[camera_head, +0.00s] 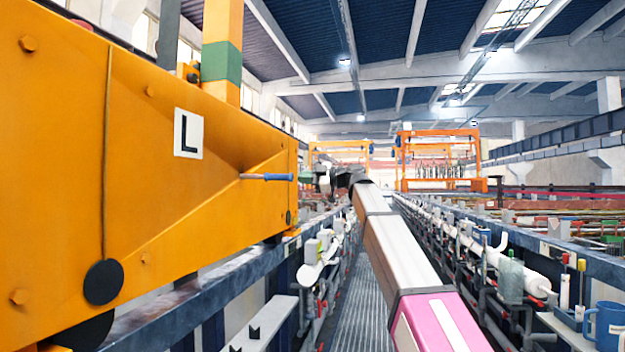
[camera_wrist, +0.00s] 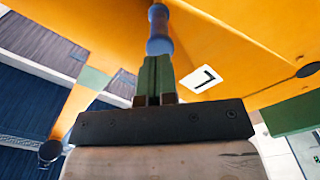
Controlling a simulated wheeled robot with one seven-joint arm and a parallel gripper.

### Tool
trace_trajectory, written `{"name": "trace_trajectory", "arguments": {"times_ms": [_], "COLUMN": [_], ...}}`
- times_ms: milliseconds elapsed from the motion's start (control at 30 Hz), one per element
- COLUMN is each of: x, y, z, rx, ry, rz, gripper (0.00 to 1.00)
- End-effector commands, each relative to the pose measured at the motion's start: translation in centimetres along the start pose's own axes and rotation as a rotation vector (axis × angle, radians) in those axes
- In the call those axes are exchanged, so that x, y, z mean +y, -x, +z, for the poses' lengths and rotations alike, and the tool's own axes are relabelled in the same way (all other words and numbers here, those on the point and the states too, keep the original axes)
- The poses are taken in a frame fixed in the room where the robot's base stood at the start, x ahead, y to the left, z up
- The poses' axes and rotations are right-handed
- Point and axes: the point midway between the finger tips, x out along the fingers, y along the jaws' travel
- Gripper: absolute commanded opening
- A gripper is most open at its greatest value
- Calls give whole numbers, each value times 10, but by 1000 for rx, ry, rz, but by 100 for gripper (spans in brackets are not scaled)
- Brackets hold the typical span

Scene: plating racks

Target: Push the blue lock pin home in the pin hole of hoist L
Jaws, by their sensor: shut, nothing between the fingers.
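Hoist L is the big orange beam (camera_head: 60,150) on the left, with a white plate (camera_head: 188,133) marked L. The blue lock pin (camera_head: 278,177) sticks out sideways from its sloped orange face, with a length of grey shank showing between the face and the blue handle. In the wrist view the pin (camera_wrist: 159,30) points away from me into the orange face. My gripper (camera_wrist: 157,60) is shut and empty, its green fingers in line with the handle's near end. The fingertips look touching or very close; I cannot tell which. The hole's rim is hidden.
A blue rail (camera_head: 215,285) with fittings runs below the hoist. A grated walkway (camera_head: 355,310) lies under my arm. On the right is a rail with pipes, bottles and a blue mug (camera_head: 606,325). Another orange hoist (camera_head: 440,160) stands far back.

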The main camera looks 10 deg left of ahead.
Motion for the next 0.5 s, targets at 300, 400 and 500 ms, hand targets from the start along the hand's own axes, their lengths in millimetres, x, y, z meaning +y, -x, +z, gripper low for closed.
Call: {"name": "trace_trajectory", "arguments": {"times_ms": [300,400,500], "x": [0,0,0], "y": [-15,-15,-15], "z": [0,0,0], "rx": [-1,-1,-1], "ry": [0,0,0], "rz": [0,0,0], "gripper": [0,0,0]}}
